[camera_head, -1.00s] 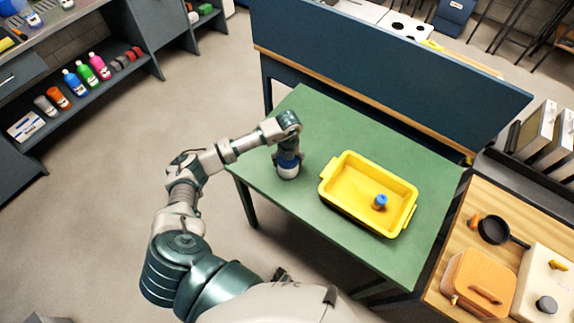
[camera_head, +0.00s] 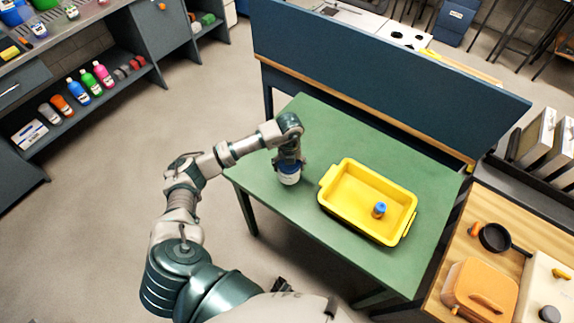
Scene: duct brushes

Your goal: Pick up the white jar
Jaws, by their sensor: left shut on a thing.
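The white jar (camera_head: 289,177) is at the left part of the green table (camera_head: 318,122), beneath my left gripper (camera_head: 289,163). My left gripper points down and is shut on the jar near its top; the fingers hide much of the jar's upper part. The jar looks upright. I cannot tell whether its base touches the table.
A yellow tray (camera_head: 340,208) stands on the table to the right of the jar, with a small blue-topped item (camera_head: 379,210) in it. A dark blue panel (camera_head: 390,75) rises behind the table. A wooden counter (camera_head: 455,250) with a pan (camera_head: 494,237) lies at the right.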

